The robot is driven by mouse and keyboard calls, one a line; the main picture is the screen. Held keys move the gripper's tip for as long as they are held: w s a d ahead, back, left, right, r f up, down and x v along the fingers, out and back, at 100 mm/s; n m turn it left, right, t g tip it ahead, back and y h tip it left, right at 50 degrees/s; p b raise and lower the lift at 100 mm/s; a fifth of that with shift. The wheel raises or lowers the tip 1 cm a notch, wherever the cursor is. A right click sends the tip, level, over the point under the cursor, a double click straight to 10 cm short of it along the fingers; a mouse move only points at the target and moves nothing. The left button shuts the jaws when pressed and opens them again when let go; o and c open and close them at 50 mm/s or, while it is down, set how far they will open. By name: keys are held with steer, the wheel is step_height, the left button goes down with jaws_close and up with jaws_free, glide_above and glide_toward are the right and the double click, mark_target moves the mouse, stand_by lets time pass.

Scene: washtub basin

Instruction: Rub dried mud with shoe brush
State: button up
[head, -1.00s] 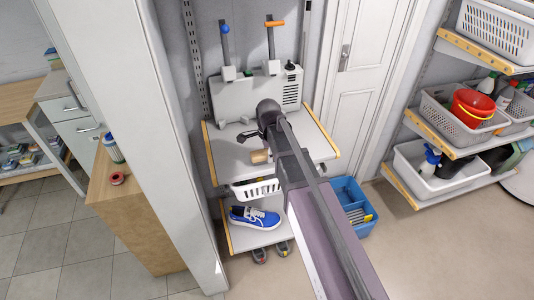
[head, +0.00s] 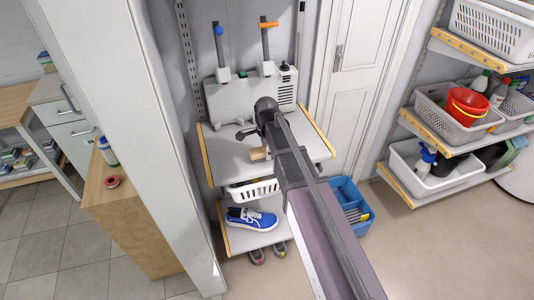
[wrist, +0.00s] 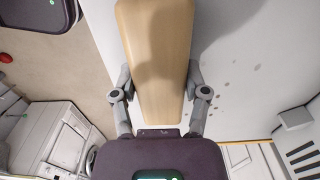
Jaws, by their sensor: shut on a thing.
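My gripper (wrist: 159,82) is shut on a pale wooden block, the shoe brush (wrist: 157,40), with one finger on each long side. Only the brush's smooth wooden back shows; its bristles are hidden. In the head view a small end of the brush (head: 258,154) shows beside my arm, over the grey shelf top; the arm hides most of the gripper there. In the wrist view several small grey spots, which look like the dried mud (wrist: 223,84), lie on a pale surface to the right of the brush. I cannot tell whether the brush touches that surface.
A grey machine (head: 228,98) stands at the back of the shelf top (head: 225,165). Below are a white basket (head: 250,190) and a blue shoe (head: 250,218). A blue crate (head: 347,195) is on the floor to the right. A tall white panel (head: 150,130) borders the left.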

mark_target(260, 143)
steer(key=shift+w+a, duration=0.25)
steer(key=shift+w, duration=0.6)
steer(key=shift+w, duration=0.1)
steer(key=shift+w+a, duration=0.25)
steer(key=shift+w, duration=0.5)
steer(key=shift+w+a, duration=0.2)
steer(key=shift+w, duration=0.55)
steer(key=shift+w, duration=0.1)
steer(key=shift+w+a, duration=0.25)
steer(key=shift+w, duration=0.45)
steer(key=shift+w+a, duration=0.2)
steer(key=shift+w, duration=0.45)
steer(key=shift+w, duration=0.1)
steer(key=shift+w+a, duration=0.25)
steer(key=shift+w, duration=0.5)
steer(key=shift+w+a, duration=0.2)
steer(key=shift+w, duration=0.55)
steer(key=shift+d, duration=0.2)
steer(key=shift+w+d, duration=0.15)
steer(key=shift+d, duration=0.5)
